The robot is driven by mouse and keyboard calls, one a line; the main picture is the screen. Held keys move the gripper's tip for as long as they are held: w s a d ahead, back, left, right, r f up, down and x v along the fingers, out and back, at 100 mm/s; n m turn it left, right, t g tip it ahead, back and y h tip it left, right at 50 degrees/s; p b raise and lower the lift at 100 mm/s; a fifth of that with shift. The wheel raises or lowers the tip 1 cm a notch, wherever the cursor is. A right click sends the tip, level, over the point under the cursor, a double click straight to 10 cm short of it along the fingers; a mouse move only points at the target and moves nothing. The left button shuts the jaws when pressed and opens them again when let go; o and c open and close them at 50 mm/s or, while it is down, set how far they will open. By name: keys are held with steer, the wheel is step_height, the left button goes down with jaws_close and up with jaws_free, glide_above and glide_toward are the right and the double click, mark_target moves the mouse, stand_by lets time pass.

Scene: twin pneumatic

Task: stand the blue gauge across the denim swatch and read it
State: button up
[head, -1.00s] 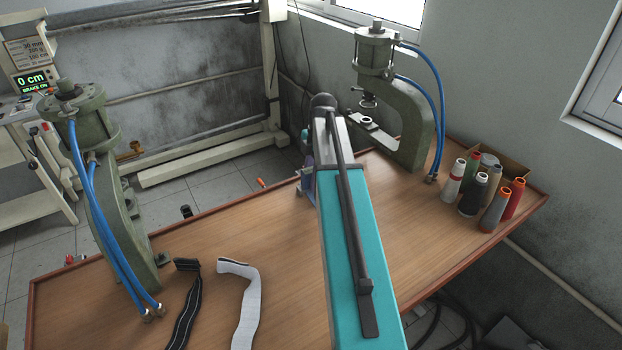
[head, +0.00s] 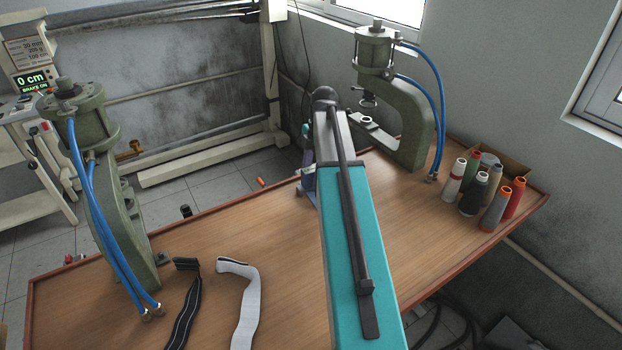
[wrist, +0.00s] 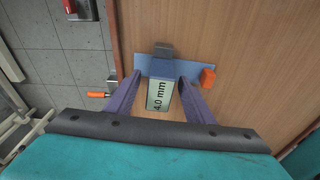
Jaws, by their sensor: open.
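The blue gauge (wrist: 160,68) stands in the middle of the wrist view, with its pale display reading "4.0 mm" and a grey part at its far end. My gripper (wrist: 160,80) is open, with one purple finger on each side of the gauge. I cannot tell whether either finger touches it.
Green presses stand at the left (head: 118,205) and back right (head: 410,115) of the table (head: 210,230). Thread cones (head: 474,192) stand at the right; black (head: 185,305) and white (head: 240,300) straps lie in front.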

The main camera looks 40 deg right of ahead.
steer(key=r, duration=0.3)
steer(key=d+r+b, duration=0.1)
steer(key=r, duration=0.3)
steer(key=r+b, duration=0.1)
steer(key=r, duration=0.2)
steer(key=shift+s+d+r, duration=0.1)
steer(key=shift+d+r, duration=0.15)
steer(key=shift+d, duration=0.1)
steer(key=shift+s+d+r, duration=0.1)
steer(key=shift+r, duration=0.7)
